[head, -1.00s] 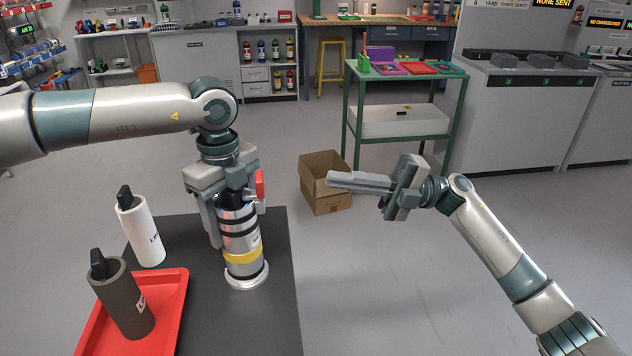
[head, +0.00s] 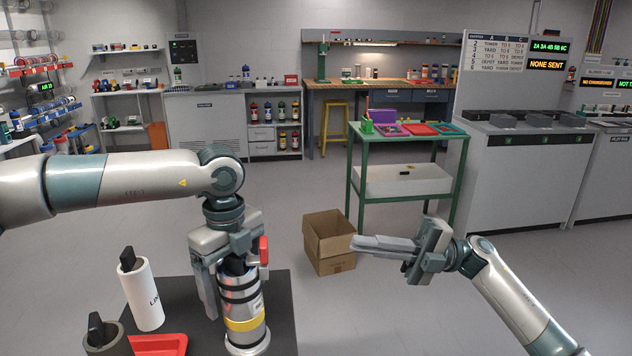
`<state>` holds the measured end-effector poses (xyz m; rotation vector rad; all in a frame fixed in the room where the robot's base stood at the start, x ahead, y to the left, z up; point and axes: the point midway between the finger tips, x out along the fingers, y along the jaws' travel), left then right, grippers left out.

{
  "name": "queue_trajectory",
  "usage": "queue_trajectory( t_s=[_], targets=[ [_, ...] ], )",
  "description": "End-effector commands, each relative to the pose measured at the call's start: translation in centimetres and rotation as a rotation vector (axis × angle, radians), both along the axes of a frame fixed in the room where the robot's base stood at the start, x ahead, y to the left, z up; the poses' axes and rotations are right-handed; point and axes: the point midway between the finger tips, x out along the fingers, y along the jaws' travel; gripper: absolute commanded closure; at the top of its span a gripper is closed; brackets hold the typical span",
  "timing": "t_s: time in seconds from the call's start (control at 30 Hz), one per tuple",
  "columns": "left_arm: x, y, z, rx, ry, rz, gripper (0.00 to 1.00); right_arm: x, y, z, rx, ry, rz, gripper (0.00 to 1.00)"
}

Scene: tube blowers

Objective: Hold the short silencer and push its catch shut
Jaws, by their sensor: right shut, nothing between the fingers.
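A silver cylinder (head: 240,297) with black bands and a yellow band stands upright on a round foot on the dark table; I take it as the short silencer. A red catch-like piece (head: 263,250) stands upright at its upper right. My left gripper (head: 234,285) comes from above with its fingers on either side of the cylinder's upper part and appears shut on it; the far finger is mostly hidden. My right gripper (head: 356,243) is shut and empty, pointing left, in the air to the right of the cylinder, apart from it.
A white cylinder (head: 145,298) with a black top and a dark grey cylinder (head: 108,346) stand left on the table. A red tray (head: 165,343) is at the bottom edge. A cardboard box (head: 329,243) and a green trolley (head: 408,140) stand beyond. The air between my grippers is clear.

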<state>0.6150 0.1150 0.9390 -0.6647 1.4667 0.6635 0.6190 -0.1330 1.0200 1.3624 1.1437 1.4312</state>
Motion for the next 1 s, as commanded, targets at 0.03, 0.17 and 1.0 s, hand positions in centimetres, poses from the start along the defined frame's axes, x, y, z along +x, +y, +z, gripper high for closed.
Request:
queue_trajectory(
  t_s=[0.03,0.17,1.0],
  targets=[
    [0.0,0.0,0.0,0.0,0.0,0.0,0.17,0.0,0.0,0.0,0.0,0.0,0.0,1.0],
    [0.0,0.0,0.0,0.001,0.001,0.0,0.17,0.0,0.0,0.0,0.0,0.0,0.0,1.0],
    [0.1,0.0,10.7,0.0,-0.001,0.002,0.17,0.0,0.0,0.0,0.0,0.0,0.0,1.0]
  ],
)
